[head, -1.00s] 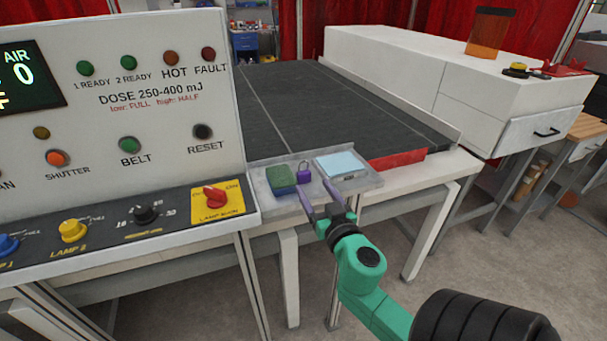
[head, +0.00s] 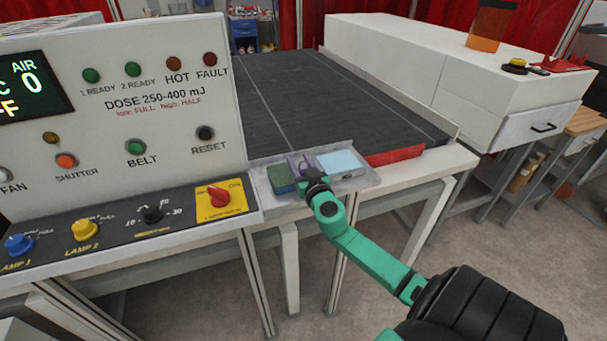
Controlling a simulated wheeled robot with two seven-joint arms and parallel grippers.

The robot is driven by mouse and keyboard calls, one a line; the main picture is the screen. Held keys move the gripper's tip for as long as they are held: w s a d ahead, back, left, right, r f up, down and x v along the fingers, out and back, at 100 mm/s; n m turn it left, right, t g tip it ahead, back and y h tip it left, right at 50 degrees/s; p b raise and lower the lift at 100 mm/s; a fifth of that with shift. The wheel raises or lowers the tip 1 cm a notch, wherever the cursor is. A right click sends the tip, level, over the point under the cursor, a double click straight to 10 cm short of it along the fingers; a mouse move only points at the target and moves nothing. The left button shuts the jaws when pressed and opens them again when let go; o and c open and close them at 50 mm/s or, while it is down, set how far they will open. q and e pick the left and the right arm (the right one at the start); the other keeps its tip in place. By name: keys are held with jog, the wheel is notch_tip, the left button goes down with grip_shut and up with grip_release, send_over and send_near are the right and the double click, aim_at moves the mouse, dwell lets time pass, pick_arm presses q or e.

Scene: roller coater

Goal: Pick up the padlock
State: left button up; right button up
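The purple padlock (head: 302,171) is in the shallow grey tray at the front edge of the belt table, mostly hidden by my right gripper. My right gripper (head: 300,163) reaches over the tray from the front, its two fingers apart, one on each side of the padlock's place. Whether the fingers touch the padlock is too small to tell. My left gripper is out of view.
The tray (head: 368,177) also holds a green block (head: 281,178) left of the gripper and a light blue pad (head: 340,162) to its right, both close. The control panel (head: 120,130) stands at left. The dark belt (head: 330,100) behind is clear.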

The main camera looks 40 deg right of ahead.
grip_shut()
notch_tip(320, 180, up, 20)
jog(key=p, duration=0.4)
jog(key=shift+f, duration=0.1)
